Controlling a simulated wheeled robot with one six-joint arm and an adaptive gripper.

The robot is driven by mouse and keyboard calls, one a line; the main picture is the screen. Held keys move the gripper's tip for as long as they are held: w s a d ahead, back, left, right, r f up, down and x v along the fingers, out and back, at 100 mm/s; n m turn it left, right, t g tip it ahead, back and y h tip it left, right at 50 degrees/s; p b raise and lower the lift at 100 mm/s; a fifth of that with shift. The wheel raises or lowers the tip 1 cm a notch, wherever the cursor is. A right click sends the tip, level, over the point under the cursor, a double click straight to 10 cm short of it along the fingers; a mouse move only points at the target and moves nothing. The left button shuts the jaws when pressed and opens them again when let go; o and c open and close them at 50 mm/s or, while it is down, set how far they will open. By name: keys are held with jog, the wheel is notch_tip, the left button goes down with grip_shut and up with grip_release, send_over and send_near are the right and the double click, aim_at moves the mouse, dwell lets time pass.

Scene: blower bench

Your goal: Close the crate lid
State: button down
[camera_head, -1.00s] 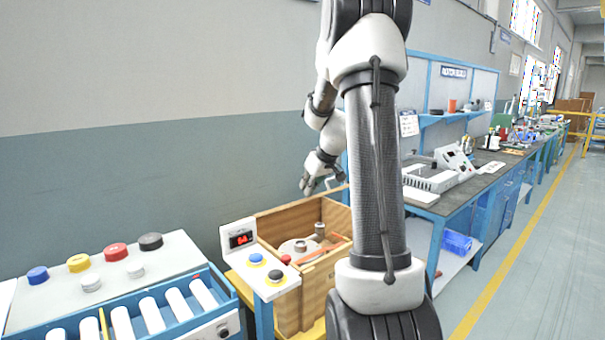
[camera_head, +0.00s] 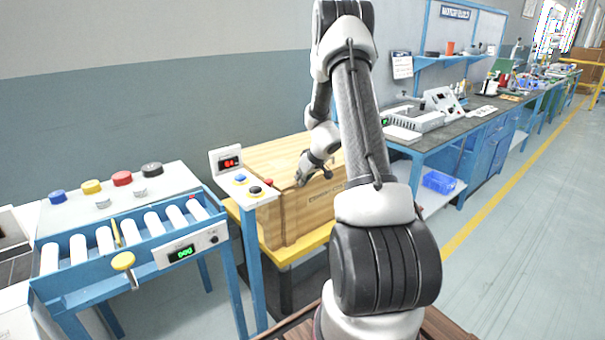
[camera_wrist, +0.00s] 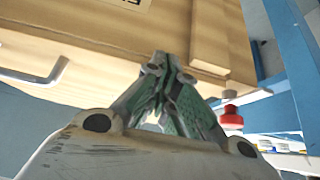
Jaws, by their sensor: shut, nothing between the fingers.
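The wooden crate (camera_head: 318,212) stands on a yellow-topped stand in the head view. Its lid (camera_head: 272,154) lies over the top, and the inside is hidden. I cannot tell whether the lid sits fully flush. My gripper (camera_head: 302,180) is at the crate's front upper edge, with my arm covering part of the lid and front. In the wrist view my gripper (camera_wrist: 165,62) is shut and empty, its fingertips close to or touching the crate's wood (camera_wrist: 110,45). A metal handle (camera_wrist: 40,76) shows on the crate at left.
A button post with a red display (camera_head: 229,161) stands just left of the crate; its red button also shows in the wrist view (camera_wrist: 232,117). A roller conveyor (camera_head: 125,240) is further left. A blue workbench (camera_head: 450,140) is at right. The floor at right is clear.

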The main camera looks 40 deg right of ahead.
dwell(0.4)
jog(key=s+r, duration=0.6)
jog(key=s, duration=0.3)
jog(key=shift+s+d+r, duration=0.2)
jog(key=shift+s+d, duration=0.1)
jog(key=shift+d, duration=0.1)
